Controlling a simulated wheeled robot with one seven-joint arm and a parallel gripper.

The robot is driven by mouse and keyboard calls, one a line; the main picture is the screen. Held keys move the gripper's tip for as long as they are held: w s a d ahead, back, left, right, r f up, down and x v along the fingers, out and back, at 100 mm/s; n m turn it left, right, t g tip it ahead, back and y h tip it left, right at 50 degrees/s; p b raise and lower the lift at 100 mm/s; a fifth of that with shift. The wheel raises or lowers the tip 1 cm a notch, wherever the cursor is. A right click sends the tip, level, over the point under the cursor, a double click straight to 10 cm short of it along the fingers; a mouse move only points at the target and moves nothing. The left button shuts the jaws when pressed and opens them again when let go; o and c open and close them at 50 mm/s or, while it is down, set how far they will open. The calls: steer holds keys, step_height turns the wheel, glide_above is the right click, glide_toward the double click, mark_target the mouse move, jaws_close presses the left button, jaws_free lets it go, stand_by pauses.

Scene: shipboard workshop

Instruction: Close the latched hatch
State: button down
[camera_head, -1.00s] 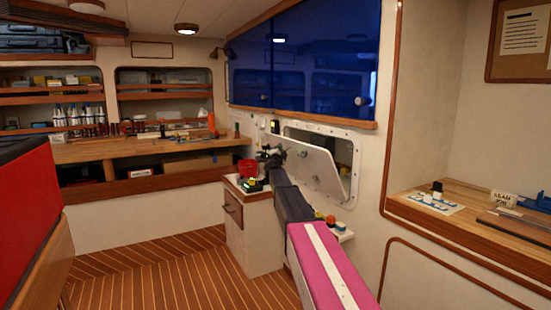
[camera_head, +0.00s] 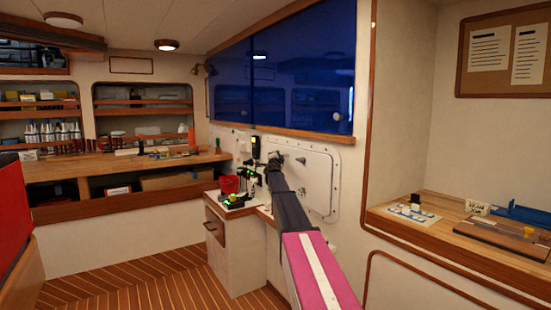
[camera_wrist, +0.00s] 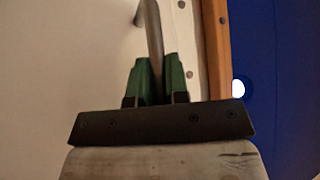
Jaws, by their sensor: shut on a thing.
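The hatch (camera_head: 318,180) is a pale, rounded panel in a bolted frame on the right-hand wall, below the blue windows. It lies about flush with its frame; whether the latch is engaged, I cannot tell. A small dark fitting (camera_head: 300,160) sits on its upper part. My gripper (camera_head: 275,160) is at the hatch's upper left, its fingers too small to make out there. In the wrist view, its green fingers (camera_wrist: 159,78) are shut on a curved grey metal handle (camera_wrist: 154,32). My arm hides the hatch's left and lower left parts.
A white drawer cabinet (camera_head: 232,245) with a red cup (camera_head: 229,185) and small items on top stands left of my arm. A wooden-edged counter (camera_head: 460,240) with papers and tools is at right. The plank floor (camera_head: 150,285) is clear at left.

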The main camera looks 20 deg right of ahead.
steer(key=shift+d, duration=0.1)
steer(key=c, duration=1.1)
jaws_free()
steer(key=v, duration=1)
steer(key=shift+s+f, duration=0.15)
steer(key=shift+s, duration=0.2)
